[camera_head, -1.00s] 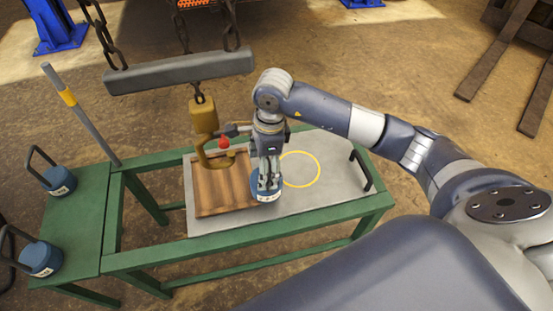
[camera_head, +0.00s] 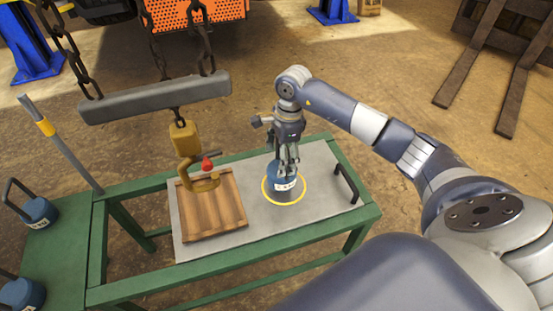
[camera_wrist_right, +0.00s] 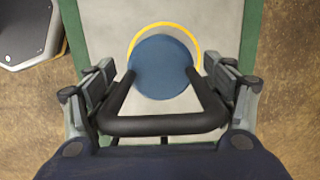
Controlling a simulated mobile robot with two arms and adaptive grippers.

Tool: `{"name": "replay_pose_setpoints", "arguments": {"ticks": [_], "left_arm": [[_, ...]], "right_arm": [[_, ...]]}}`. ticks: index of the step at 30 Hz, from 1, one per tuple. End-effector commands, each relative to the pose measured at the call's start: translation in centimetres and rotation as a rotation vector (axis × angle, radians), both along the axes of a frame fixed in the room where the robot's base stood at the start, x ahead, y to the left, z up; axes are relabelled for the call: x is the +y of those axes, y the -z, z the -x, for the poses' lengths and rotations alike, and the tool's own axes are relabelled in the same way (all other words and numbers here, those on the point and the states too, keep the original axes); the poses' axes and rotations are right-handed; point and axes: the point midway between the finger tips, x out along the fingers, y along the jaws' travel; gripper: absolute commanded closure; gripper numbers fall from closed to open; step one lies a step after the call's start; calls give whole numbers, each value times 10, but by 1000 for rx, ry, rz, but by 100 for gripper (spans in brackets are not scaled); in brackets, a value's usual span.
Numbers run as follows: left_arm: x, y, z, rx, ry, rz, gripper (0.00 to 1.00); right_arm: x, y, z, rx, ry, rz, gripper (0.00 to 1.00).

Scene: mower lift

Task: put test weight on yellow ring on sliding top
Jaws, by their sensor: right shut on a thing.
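The blue test weight (camera_head: 283,178) with a white label is over the yellow ring (camera_head: 298,200) on the grey sliding top (camera_head: 325,166). My right gripper (camera_head: 288,158) is shut on its black handle from above. In the right wrist view the handle (camera_wrist_right: 165,124) lies between the fingers, and the blue weight (camera_wrist_right: 164,66) covers much of the ring (camera_wrist_right: 178,26), whose arc shows on the far side. I cannot tell whether the weight touches the top or hangs just above it. My left gripper is not in view.
A wooden board (camera_head: 212,206) lies on the sliding top at left, under a yellow hook (camera_head: 184,145) hanging from a grey beam (camera_head: 158,98) on chains. A black handle (camera_head: 346,182) is at the top's right end. Other blue weights (camera_head: 40,213) stand on the green bench at left.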

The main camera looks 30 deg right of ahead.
Motion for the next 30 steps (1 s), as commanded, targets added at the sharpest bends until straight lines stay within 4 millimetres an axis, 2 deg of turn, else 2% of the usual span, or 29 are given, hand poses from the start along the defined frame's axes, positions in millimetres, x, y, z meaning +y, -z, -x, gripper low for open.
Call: {"name": "replay_pose_setpoints", "arguments": {"ticks": [1, 7, 18, 26, 27, 30], "left_arm": [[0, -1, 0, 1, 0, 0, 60], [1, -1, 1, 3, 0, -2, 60], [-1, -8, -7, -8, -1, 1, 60], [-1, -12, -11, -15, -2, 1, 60], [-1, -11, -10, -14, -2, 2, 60], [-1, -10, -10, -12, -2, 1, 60]], "right_arm": [[-1, -6, -4, -13, 1, -3, 91], [-12, -5, -8, -12, 4, -2, 91], [-11, 28, -8, -12, 2, -4, 91], [-12, 30, -8, -14, 2, -2, 91], [-12, 36, -4, -1, 1, 1, 22], [-12, 36, -4, -1, 1, 1, 3]]}}
